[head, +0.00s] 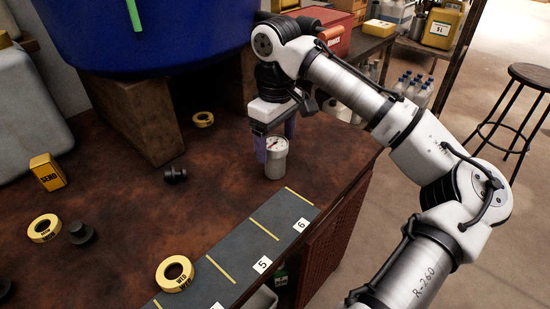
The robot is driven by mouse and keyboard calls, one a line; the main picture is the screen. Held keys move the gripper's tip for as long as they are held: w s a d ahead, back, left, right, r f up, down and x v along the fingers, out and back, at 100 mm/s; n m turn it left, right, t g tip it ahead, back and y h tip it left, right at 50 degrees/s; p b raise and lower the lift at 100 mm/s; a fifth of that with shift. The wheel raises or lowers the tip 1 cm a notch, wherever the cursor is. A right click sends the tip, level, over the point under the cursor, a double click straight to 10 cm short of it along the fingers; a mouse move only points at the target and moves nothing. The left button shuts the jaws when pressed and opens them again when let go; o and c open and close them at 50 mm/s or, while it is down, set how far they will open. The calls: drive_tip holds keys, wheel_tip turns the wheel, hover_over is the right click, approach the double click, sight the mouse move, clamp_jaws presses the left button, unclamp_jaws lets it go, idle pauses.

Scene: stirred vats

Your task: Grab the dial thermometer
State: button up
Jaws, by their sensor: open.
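The dial thermometer (276,158) looks like a short pale grey cylinder with a white dial face on top. It stands upright on the brown bench top, just behind the numbered dark strip. My gripper (274,142) points down at it from above and behind. Its purplish fingers are apart, one to the left of the dial and one behind it to the right. The lower part of the fingers is partly hidden by the thermometer, and I cannot tell whether they touch it.
A blue vat (150,35) on wooden blocks (140,118) stands behind left. Yellow rings (175,274), a yellow SEND block (47,172) and black knobs (176,175) lie to the left. The dark strip (245,250) runs along the bench's front edge. A red box (335,42) stands behind my arm.

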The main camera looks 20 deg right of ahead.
drive_tip(key=f, duration=0.4)
drive_tip(key=shift+w+a+f, duration=0.1)
drive_tip(key=shift+w+f, duration=0.1)
drive_tip(key=shift+c, duration=0.3)
drive_tip(key=c, duration=1.1)
drive_tip(key=shift+r, duration=0.15)
